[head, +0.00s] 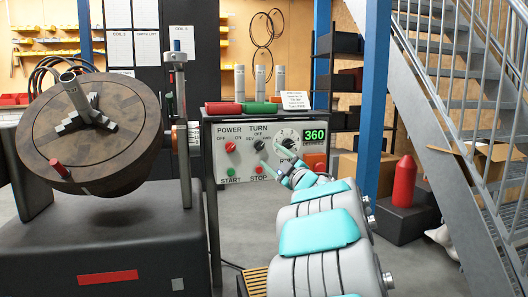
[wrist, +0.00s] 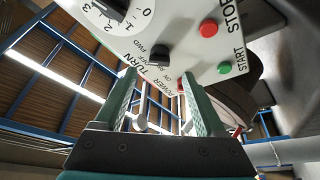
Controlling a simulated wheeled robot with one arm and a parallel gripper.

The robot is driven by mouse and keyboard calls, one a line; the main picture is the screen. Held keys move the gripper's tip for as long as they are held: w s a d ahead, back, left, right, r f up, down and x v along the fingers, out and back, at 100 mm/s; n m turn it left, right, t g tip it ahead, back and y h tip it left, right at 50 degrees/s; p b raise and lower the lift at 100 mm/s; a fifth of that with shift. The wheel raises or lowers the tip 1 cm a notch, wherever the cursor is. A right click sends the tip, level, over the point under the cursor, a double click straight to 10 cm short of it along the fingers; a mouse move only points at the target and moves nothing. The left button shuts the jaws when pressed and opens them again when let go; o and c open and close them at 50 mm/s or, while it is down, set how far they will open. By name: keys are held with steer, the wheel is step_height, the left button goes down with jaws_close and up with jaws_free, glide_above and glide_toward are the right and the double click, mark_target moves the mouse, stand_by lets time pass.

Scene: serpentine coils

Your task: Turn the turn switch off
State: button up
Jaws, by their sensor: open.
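The turn switch (head: 260,144) is a small black knob under the word TURN on the white control panel (head: 240,165). OFF is printed above it and REV to its left; which mark it points to is too small to tell. In the wrist view the panel is seen turned over, and the black turn switch (wrist: 160,55) stands just beyond the fingertips, between their lines. My gripper (head: 270,157) is in front of the panel, just below and right of the switch. In the wrist view my gripper (wrist: 158,76) has its green fingers apart with nothing between them.
The red power knob (head: 230,147) is left of the switch and the numbered dial (head: 290,138) right. Green start (head: 230,172) and red stop (head: 258,169) buttons sit below. A large brown disc (head: 90,135) stands left; stairs (head: 470,110) rise right.

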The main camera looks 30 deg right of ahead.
mark_target(261, 147)
steer(key=shift+x, duration=2.75)
steer(key=shift+c, duration=0.4)
jaws_close()
